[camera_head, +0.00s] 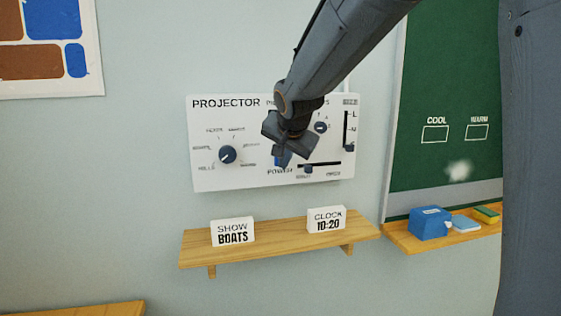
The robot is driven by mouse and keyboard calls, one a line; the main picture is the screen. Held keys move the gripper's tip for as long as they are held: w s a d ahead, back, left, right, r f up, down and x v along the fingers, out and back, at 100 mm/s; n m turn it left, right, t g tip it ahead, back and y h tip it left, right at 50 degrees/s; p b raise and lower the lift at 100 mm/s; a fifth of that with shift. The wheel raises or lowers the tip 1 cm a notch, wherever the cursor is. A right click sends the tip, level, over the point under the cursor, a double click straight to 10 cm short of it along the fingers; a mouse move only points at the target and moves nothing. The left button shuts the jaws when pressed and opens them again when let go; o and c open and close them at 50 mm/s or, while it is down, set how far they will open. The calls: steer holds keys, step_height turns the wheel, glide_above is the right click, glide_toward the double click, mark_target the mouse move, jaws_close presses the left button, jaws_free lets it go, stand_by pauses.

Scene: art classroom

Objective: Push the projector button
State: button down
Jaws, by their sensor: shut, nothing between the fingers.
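The white projector panel (225,180) hangs on the wall in the middle of the head view. It has a dark round dial (227,155) on the left, a smaller knob (320,127) at the upper right, a vertical slider (348,146) at the right edge and a horizontal slider (308,169) low down. My gripper (284,160) is shut and empty, in front of the panel's middle and over the button area. I cannot tell whether it touches the button.
A wooden shelf (275,241) below holds a "SHOW BOATS" card (233,232) and a "CLOCK 10:20" card (327,219). A green chalkboard (450,90) is at right, its ledge (400,239) holding a blue box (428,224) and erasers.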

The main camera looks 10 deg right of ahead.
steer(key=shift+w, duration=0.15)
steer(key=shift+w, duration=0.3)
steer(key=shift+s+b, duration=0.1)
steer(key=shift+b, duration=0.2)
steer(key=shift+s, duration=0.35)
stand_by(0.4)
steer(key=s+b, duration=0.1)
steer(key=s, duration=0.5)
stand_by(0.3)
